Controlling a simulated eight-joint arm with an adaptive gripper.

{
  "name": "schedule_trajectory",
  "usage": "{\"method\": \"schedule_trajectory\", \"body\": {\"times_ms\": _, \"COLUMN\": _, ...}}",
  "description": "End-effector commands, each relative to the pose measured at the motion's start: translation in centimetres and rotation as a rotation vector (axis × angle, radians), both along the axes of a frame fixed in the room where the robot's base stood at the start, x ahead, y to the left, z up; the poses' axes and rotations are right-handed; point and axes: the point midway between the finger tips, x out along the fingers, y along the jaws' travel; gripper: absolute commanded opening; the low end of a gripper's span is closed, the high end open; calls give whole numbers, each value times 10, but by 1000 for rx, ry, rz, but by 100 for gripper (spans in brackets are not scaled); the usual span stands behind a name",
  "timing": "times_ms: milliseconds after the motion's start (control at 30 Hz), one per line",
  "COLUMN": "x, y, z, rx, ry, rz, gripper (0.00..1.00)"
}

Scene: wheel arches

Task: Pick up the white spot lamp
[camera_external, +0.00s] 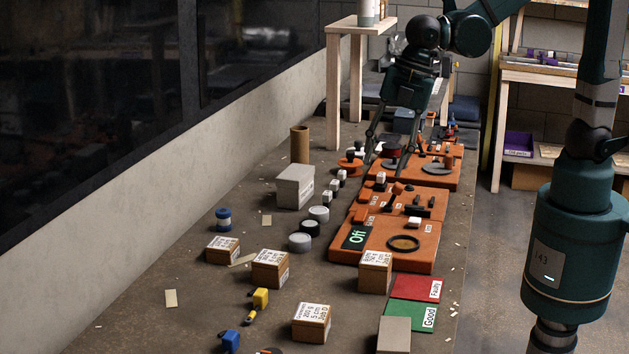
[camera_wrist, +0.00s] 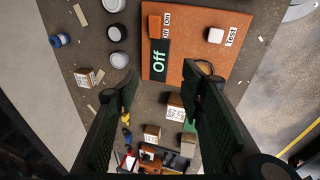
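I cannot surely pick out a white spot lamp. Two pale round pieces lie on the left side of the bench, one (camera_external: 318,214) farther off and one (camera_external: 300,242) nearer, with a dark round piece (camera_external: 310,229) between them. In the wrist view, the nearer pale piece (camera_wrist: 119,59) and the dark one (camera_wrist: 117,33) lie left of the orange panel. My gripper (camera_external: 381,168) is above the orange panels, pointing down. In the wrist view its fingers (camera_wrist: 160,78) are wide apart with nothing held between them.
An orange panel (camera_external: 372,252) with an "Off" display (camera_external: 356,238) is on the bench. Several labelled cardboard boxes (camera_external: 270,269) stand nearer. A grey box (camera_external: 294,187) and brown tube (camera_external: 300,145) stand at the left. A red and green mat (camera_external: 411,316) lies at the right front.

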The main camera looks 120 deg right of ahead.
Motion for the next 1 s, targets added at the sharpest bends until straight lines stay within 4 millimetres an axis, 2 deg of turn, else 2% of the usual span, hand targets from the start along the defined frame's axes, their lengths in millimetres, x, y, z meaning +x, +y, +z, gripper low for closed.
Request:
{"method": "schedule_trajectory", "body": {"times_ms": 467, "x": 38, "y": -64, "z": -21, "rx": -42, "ry": 114, "rz": 233, "gripper": 39}}
{"method": "schedule_trajectory", "body": {"times_ms": 1000, "x": 65, "y": -139, "z": -67, "rx": -46, "ry": 227, "rz": 510, "gripper": 39}}
